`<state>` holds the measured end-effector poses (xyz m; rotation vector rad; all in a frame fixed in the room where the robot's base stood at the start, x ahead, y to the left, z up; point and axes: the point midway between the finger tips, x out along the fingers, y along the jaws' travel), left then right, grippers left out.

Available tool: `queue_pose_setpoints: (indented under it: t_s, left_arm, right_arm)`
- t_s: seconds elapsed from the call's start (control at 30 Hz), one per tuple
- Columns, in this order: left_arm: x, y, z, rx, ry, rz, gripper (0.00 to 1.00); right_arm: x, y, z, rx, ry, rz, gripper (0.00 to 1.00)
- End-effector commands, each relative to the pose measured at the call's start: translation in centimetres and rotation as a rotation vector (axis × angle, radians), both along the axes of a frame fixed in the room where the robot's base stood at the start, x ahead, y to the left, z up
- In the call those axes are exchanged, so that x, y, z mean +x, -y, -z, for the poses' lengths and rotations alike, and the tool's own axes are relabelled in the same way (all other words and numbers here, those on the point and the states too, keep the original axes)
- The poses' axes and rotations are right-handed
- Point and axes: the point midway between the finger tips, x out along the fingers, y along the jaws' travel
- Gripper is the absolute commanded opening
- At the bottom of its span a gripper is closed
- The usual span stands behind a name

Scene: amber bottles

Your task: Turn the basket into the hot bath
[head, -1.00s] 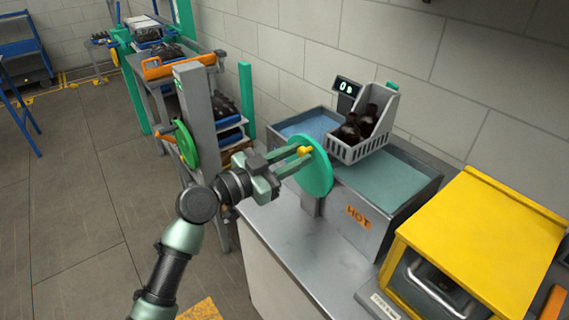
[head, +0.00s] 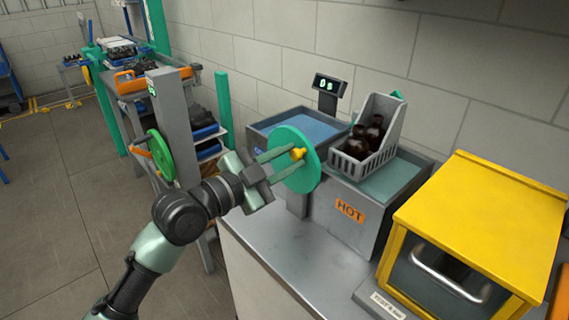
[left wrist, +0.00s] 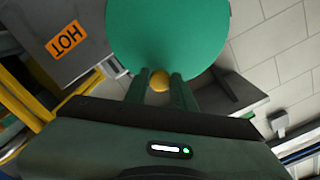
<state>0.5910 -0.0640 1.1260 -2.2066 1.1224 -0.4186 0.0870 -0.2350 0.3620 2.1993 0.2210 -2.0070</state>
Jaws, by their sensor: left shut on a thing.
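The grey basket (head: 349,167) holds brown bottles (head: 370,137). It is over the left part of the hot bath (head: 397,183), whose front bears an orange HOT sign (head: 350,211). I cannot tell whether it touches the water. A blue bath (head: 306,127) lies left of it. A green wheel (head: 291,178) with a yellow knob (head: 298,154) stands in front of the baths. My left gripper (head: 294,160) is shut on the yellow knob; the knob also shows between the fingers in the left wrist view (left wrist: 159,81). My right gripper is not in view.
A yellow box (head: 480,225) with a handle stands at the right on the grey counter (head: 275,235). A small display (head: 330,85) stands behind the baths. Another green wheel (head: 161,155) and a rack with trays are at the left.

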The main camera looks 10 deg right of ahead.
Motion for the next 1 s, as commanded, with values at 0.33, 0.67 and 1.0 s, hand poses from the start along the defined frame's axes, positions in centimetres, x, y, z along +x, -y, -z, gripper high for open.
queue_pose_setpoints:
  t_s: [0.33, 0.67, 1.0]
  left_arm:
    - [-0.7, 0.5, 1.4, 0.108, 0.135, 0.004, 0.00]
    - [-1.2, 0.8, 2.3, 0.205, 0.266, 0.004, 0.00]
    - [-1.5, 1.1, 3.2, 0.305, 0.404, 0.004, 0.00]
  right_arm:
    - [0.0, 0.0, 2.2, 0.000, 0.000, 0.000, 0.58]
    - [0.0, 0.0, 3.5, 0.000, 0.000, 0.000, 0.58]
    - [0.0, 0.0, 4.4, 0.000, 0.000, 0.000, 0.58]
